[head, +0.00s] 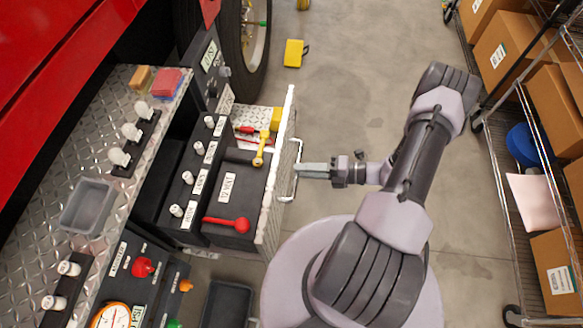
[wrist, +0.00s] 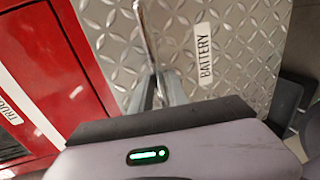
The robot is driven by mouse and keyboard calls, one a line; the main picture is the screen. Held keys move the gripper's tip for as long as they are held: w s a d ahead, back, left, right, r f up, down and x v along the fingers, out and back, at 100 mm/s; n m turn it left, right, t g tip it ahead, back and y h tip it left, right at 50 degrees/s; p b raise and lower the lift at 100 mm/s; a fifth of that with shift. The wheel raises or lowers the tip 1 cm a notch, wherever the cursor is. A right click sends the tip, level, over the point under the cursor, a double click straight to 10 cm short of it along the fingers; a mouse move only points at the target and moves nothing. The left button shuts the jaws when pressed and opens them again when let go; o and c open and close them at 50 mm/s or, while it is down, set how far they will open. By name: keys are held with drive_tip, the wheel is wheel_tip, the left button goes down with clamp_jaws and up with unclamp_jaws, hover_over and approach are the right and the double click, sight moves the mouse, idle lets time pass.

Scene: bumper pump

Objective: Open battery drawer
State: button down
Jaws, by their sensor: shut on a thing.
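The battery drawer (head: 275,190) stands out from the bumper, with its inside showing from above. Its tread-plate front also fills much of the wrist view (wrist: 245,45), with a white BATTERY label (wrist: 205,53). A pale bar handle (head: 297,160) is on the outer face; it shows in the wrist view (wrist: 146,32) as a metal bar. My gripper (head: 298,170) is shut on this handle, reaching it from the right. In the wrist view the fingers (wrist: 160,92) close around the handle's near end. Inside the drawer are a black box with a red lever (head: 228,224) and a yellow-handled part (head: 262,148).
The bumper top (head: 95,195) holds a grey tray (head: 88,206), switches and sponges. A yellow block (head: 293,53) lies on the floor near the wheel (head: 240,40). A wire shelf with boxes (head: 505,45) stands at the right. Floor between is clear.

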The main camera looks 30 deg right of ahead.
drive_tip(key=shift+s+d+f, duration=0.25)
drive_tip(key=shift+s+d, duration=0.35)
drive_tip(key=shift+d, duration=0.05)
drive_tip(key=c, duration=1.4)
unclamp_jaws()
drive_tip(key=shift+w, duration=0.2)
drive_tip(key=shift+r, duration=0.1)
drive_tip(key=p+v, duration=0.2)
drive_tip(key=v, duration=1.5)
drive_tip(key=shift+s+d+r+p, duration=0.15)
drive_tip(key=shift+s+d+p, duration=0.1)
drive_tip(key=shift+p, duration=0.1)
drive_tip(key=shift+w, duration=0.1)
